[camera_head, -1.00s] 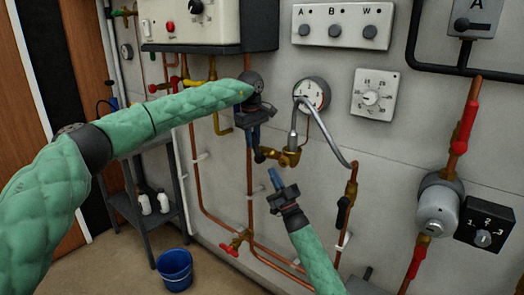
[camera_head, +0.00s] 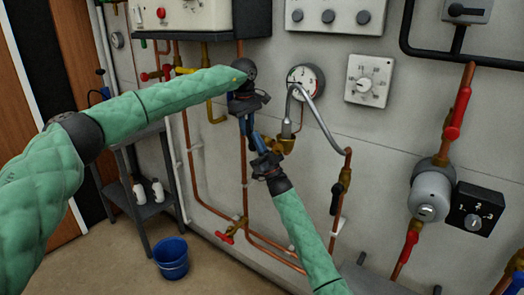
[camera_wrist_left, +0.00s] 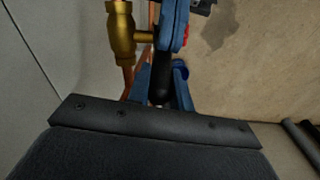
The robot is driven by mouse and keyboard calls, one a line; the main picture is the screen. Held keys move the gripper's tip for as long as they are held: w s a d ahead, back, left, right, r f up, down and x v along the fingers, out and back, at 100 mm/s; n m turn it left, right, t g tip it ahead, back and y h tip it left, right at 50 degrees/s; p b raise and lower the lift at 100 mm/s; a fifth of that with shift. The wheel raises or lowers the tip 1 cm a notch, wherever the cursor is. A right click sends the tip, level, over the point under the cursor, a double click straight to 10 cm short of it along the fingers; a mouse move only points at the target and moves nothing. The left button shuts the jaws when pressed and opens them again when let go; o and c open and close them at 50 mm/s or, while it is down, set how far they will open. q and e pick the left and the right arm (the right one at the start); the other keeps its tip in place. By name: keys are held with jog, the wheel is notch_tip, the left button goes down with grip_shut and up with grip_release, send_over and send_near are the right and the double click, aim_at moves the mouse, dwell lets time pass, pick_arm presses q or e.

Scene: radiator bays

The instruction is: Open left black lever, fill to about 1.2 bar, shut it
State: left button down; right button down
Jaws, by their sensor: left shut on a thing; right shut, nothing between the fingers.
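The left black lever (camera_wrist_left: 161,80) shows in the left wrist view between my left gripper's blue fingers, beside a brass valve (camera_wrist_left: 120,35). My left gripper (camera_head: 245,127) points down and is shut on this lever. In the head view the lever is mostly hidden behind the grippers; the brass valve (camera_head: 285,145) is just to the right. My right gripper (camera_head: 256,143) is shut and empty, its tips pointing up close beside the left fingers; I cannot tell whether they touch. The round gauge (camera_head: 305,82) is above right; its needle is too small to read.
A braided grey hose (camera_head: 328,125) arches from the brass valve to the right pipe, which has another black lever (camera_head: 336,198). A dial box (camera_head: 370,83) and grey pump (camera_head: 430,190) are right. A blue bucket (camera_head: 171,258) stands on the floor.

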dwell(0.3)
pick_arm(q)
jog(key=shift+s+d+r, duration=0.2)
jog(key=shift+d, duration=0.05)
dwell(0.4)
jog(key=c, duration=1.3)
grip_release()
jog(key=shift+s+r, duration=0.1)
jog(key=shift+o, duration=0.2)
